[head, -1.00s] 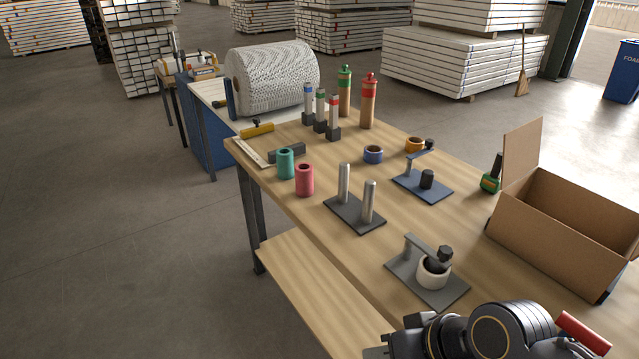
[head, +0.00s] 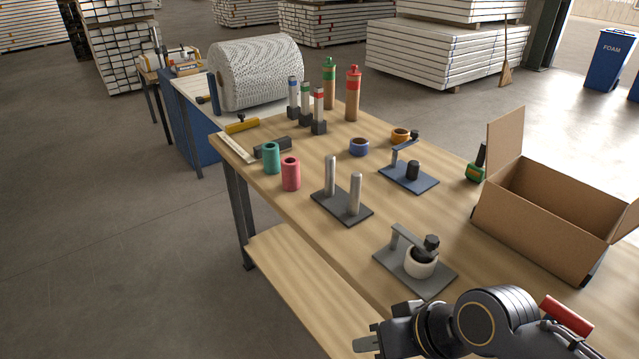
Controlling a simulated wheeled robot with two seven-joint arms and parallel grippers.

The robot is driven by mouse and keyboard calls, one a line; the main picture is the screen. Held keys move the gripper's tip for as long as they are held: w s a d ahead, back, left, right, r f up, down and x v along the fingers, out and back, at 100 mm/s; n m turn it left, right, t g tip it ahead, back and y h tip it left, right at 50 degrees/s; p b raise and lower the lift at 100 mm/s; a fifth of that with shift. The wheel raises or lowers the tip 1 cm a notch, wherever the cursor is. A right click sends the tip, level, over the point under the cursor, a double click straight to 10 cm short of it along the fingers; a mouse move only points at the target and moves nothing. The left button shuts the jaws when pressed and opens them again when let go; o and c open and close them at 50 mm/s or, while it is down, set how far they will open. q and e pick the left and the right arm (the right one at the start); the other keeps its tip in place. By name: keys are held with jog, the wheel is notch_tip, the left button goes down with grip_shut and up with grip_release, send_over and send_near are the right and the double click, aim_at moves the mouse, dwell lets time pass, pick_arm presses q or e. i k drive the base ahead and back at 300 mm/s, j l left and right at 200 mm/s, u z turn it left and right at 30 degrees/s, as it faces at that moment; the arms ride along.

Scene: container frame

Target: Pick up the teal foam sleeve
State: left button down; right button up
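The teal foam sleeve (head: 272,158) stands upright on the wooden workbench (head: 318,163), near its left edge. It is a short hollow cylinder with an open top. A pink-red sleeve (head: 291,174) stands just in front of it, to the right. My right gripper (head: 366,344) is at the bottom of the head view, beyond the bench's near edge and well away from the teal sleeve. Its fingers point left and are partly cut by the frame, so their opening is unclear. My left gripper is not in view.
A plate with two metal posts (head: 342,205) stands right of the sleeves. A grey clamp fixture (head: 415,272) holds a white ring. A dark block (head: 273,148) lies close behind the teal sleeve. An open cardboard box (head: 545,231) is at right. Floor left of the bench is clear.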

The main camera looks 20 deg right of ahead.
aim_at(270, 150)
jog(key=i+z, duration=0.15)
jog(key=z, duration=0.25)
jog(key=i+j+z, duration=0.15)
jog(key=z, duration=0.3)
jog(key=i+j+z, duration=0.25)
jog(key=i+j, duration=0.15)
jog(key=j, duration=0.2)
jog(key=i+j+z, duration=0.1)
jog(key=j, duration=0.25)
jog(key=i+j+z, duration=0.1)
jog(key=j, duration=0.25)
jog(key=i+j+z, duration=0.1)
jog(key=i+j, duration=0.3)
jog(key=j, duration=0.25)
jog(key=i+j, duration=0.15)
jog(key=j, duration=0.25)
jog(key=i+j, duration=0.2)
jog(key=j, duration=0.2)
jog(key=i+j, duration=0.15)
jog(key=j, duration=0.25)
